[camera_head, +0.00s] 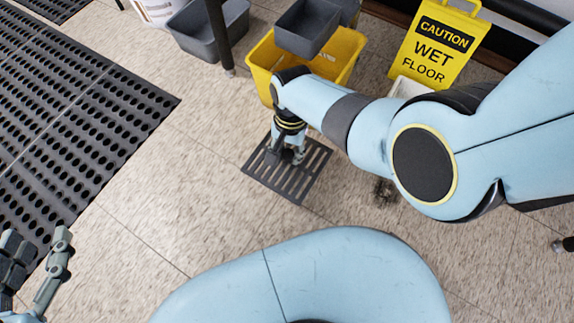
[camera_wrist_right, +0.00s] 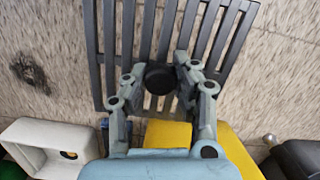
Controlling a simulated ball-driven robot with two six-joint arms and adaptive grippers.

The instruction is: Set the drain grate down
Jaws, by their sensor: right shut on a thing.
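The drain grate (camera_head: 313,178) is a dark grey slatted square, lying roughly level over the tiled floor in the head view. It fills the upper middle of the right wrist view (camera_wrist_right: 218,45). My left gripper (camera_head: 38,262) is open and empty at the lower left.
A dark, dirty patch (camera_head: 385,190) marks the floor right of the grate. A yellow bucket (camera_head: 258,58) with grey bins stands behind it, near a yellow wet-floor sign (camera_head: 440,45). A perforated black mat (camera_head: 70,120) covers the left. Floor between mat and grate is clear.

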